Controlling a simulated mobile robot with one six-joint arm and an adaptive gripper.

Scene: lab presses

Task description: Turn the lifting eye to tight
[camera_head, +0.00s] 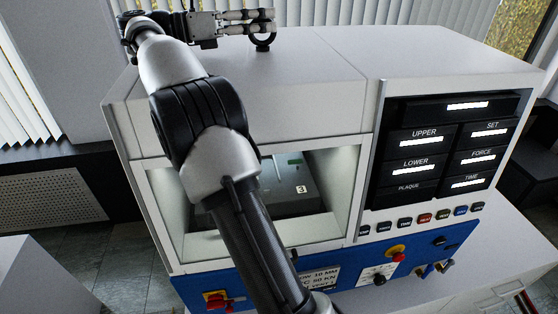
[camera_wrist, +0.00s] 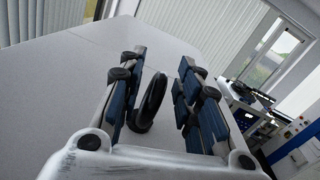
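The lifting eye (camera_head: 263,41) is a black ring on a short base, standing upright on the white top of the press (camera_head: 300,62). In the wrist view the eye (camera_wrist: 152,102) shows as a dark ring seen nearly edge-on, between the two fingers. My gripper (camera_head: 270,20) lies level over the press top, with its fingertips at the eye. In the wrist view my gripper (camera_wrist: 162,72) is open. The eye is close to the left finger; I cannot tell whether they touch. A clear gap shows between the eye and the right finger. The thread under the eye is hidden.
The press front has a lit chamber (camera_head: 335,185), a display panel (camera_head: 445,150) and a blue strip with a red switch (camera_head: 216,300). My arm crosses before the chamber. The press top is otherwise bare. Window blinds (camera_head: 345,12) stand behind. Other equipment (camera_wrist: 250,95) shows at the right.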

